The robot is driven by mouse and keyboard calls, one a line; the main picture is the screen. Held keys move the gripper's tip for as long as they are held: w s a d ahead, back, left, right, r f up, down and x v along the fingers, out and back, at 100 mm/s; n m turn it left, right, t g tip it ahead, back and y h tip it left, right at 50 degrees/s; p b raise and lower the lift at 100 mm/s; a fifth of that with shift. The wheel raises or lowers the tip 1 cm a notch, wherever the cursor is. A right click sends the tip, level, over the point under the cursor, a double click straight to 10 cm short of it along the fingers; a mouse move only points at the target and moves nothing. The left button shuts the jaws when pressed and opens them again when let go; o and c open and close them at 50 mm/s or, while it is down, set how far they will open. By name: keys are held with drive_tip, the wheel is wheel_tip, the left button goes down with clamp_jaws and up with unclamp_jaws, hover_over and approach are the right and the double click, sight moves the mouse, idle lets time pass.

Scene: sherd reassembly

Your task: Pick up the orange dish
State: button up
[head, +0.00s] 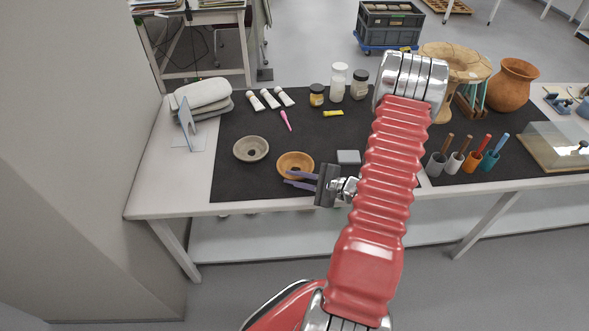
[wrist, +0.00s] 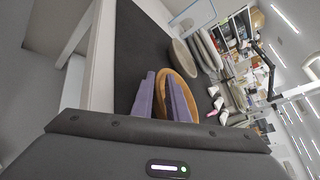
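The orange dish (head: 289,159) lies on the dark mat near the front edge of the table. It is round and shallow, with a dark spot in its middle. My gripper (head: 286,177) is at the dish's near side, its purple fingers apart and reaching over the near rim in the head view. In the wrist view the fingers (wrist: 161,76) are spread, with part of the orange dish (wrist: 178,78) showing between and beyond them. I cannot tell whether either finger touches it.
A grey dish (head: 251,142) lies left of the orange dish. A small grey block (head: 348,157) is to the right. White tubes (head: 270,98), jars (head: 338,82) and a pink tool (head: 286,120) lie farther back. The dark mat (head: 235,185) is bare at front left.

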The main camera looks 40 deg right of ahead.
drive_tip(key=shift+c, duration=0.6)
clamp_jaws()
idle(0.3)
drive_tip(key=shift+r, duration=5)
drive_tip(key=shift+a, duration=0.1)
